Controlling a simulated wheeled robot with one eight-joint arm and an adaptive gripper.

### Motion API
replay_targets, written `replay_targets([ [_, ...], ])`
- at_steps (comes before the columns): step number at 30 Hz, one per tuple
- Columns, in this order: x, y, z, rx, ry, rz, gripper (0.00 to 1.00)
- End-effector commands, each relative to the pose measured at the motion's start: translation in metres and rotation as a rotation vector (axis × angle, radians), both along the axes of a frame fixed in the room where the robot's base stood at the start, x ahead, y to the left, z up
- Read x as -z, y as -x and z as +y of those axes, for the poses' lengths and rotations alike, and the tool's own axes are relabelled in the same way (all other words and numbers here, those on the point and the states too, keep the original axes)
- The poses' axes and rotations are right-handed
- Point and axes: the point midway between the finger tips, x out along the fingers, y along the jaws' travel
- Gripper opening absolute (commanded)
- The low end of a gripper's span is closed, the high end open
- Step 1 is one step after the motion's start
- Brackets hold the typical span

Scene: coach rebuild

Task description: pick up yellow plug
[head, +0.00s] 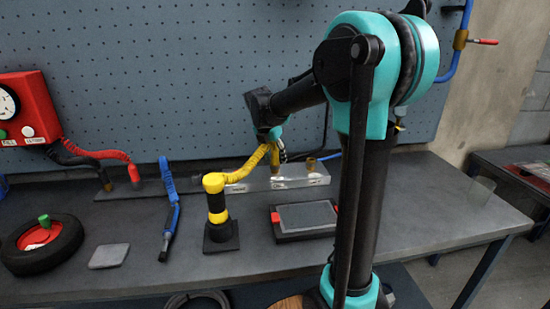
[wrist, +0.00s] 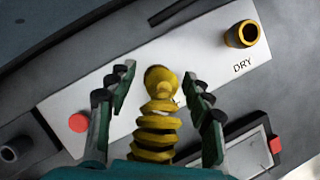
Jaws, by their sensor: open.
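The yellow plug (wrist: 160,82) is at the end of a ribbed yellow hose (wrist: 155,135), which lies between the two fingers in the wrist view. My gripper (wrist: 156,78) is open, with one finger on each side of the plug and gaps visible on both sides. In the head view, my gripper (head: 276,148) is low over the light labelled strip (head: 293,180) at the back of the bench. The yellow hose (head: 247,168) reaches it from the left. The plug's underside is hidden.
A brass socket (wrist: 242,34) marked DRY is on the strip. A yellow-and-black post (head: 217,205) stands left of a flat dark tablet (head: 306,217). A blue hose (head: 170,215) and a tyre (head: 42,246) lie further left. The pegboard (head: 200,70) rises behind.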

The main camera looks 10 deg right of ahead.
Motion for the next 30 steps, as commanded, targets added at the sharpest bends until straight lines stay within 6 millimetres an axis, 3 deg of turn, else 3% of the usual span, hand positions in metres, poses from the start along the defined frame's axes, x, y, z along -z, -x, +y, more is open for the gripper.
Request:
replay_targets([
  [5,-0.0002,0.0,0.0,0.0,0.0,0.0,0.5],
  [17,-0.0004,0.0001,0.0,0.0,0.0,0.0,0.0],
  [30,-0.0071,-0.0002,0.0,0.0,0.0,0.0,0.0],
])
